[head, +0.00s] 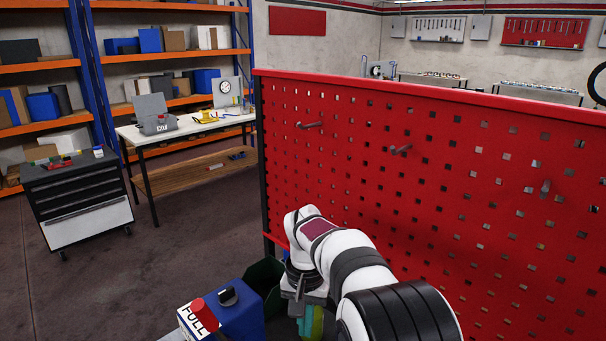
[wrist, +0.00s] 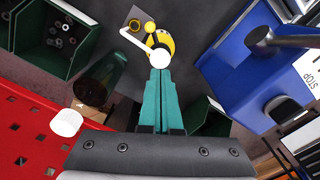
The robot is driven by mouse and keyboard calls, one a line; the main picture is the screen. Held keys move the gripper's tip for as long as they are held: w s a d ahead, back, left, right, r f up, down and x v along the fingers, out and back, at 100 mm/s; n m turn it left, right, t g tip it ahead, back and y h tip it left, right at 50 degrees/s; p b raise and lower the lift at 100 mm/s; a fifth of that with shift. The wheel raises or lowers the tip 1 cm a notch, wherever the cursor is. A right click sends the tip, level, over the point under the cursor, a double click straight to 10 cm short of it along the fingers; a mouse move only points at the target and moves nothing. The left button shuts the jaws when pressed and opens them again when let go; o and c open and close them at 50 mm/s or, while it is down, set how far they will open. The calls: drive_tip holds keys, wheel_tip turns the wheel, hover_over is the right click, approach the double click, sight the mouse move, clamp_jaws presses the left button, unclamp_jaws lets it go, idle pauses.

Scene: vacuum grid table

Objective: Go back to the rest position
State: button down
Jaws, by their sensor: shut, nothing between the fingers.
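My gripper (wrist: 160,75) points away from the wrist camera with its two teal fingers closed together and nothing between them. In the head view my gripper (head: 312,322) hangs low in front of the red pegboard, partly cut off by the bottom edge and partly hidden by my arm. In the wrist view a yellow and black object (wrist: 163,40) with white round parts lies past the fingertips on a dark surface (wrist: 210,65). I cannot tell what it is or how far below the fingers it sits.
The red perforated panel (head: 400,170) with pegs stands close behind my arm. A blue box (head: 240,318) with a red button sits left of my gripper, beside a dark green bin (head: 266,276). A green bin (wrist: 40,70) holds small round parts. A tool cart (head: 78,200) and workbench (head: 190,135) stand farther back.

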drive_tip(key=s+d+r+m+y, duration=0.1)
drive_tip(key=s+d+r, duration=0.25)
drive_tip(key=s, duration=0.45)
drive_tip(key=s+d+r, duration=0.2)
drive_tip(key=s+r, duration=0.2)
drive_tip(key=s, duration=0.4)
drive_tip(key=s+f+m, duration=0.1)
drive_tip(key=s+f, duration=0.3)
drive_tip(key=s, duration=1.1)
drive_tip(key=shift+s+d+f+m+y, duration=0.2)
drive_tip(key=shift+d+m+y, duration=0.1)
drive_tip(key=shift+y, duration=0.1)
